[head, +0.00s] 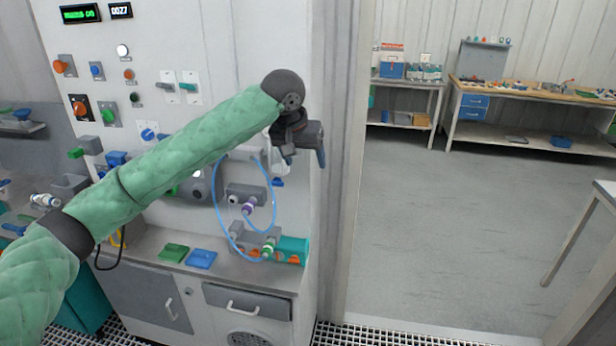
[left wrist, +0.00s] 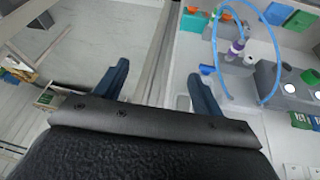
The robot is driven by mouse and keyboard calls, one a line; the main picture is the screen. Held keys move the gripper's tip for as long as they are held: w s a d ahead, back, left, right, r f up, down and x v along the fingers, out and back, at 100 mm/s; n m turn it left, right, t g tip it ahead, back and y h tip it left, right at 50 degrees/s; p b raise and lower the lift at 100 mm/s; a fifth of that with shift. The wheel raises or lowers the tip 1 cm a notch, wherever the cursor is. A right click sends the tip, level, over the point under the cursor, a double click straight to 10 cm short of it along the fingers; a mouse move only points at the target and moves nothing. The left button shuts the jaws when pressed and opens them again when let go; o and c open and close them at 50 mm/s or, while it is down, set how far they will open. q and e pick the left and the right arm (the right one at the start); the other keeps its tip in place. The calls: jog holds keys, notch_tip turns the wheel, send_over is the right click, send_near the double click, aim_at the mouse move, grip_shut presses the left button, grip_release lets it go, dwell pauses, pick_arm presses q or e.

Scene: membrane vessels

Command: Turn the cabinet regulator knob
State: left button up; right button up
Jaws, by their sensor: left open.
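A tall white cabinet (head: 215,45) with controls on its front stands at the left of the head view. I cannot tell which is the regulator knob, and my left arm hides part of the panel. My left gripper (head: 304,152) is open and empty near the cabinet's right edge. In the left wrist view its two dark blue fingers (left wrist: 158,86) are spread, with nothing between them. My right gripper is not in view.
A blue hose (head: 217,210) loops in front of the cabinet to fittings above its ledge. A door frame (head: 352,150) stands right of the gripper, with open floor (head: 440,240) beyond.

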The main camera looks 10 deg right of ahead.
pick_arm(q)
jog(key=shift+m+h, duration=0.3)
jog(key=shift+s+d+f, duration=0.15)
jog(key=shift+s+f, duration=0.15)
jog(key=shift+f, duration=0.4)
jog(key=shift+s+d+f, duration=0.1)
jog(key=shift+s+f, duration=0.25)
jog(key=shift+f, duration=0.4)
jog(key=shift+s+d+f, duration=0.15)
jog(key=shift+s+f, duration=0.15)
jog(key=shift+f, duration=0.4)
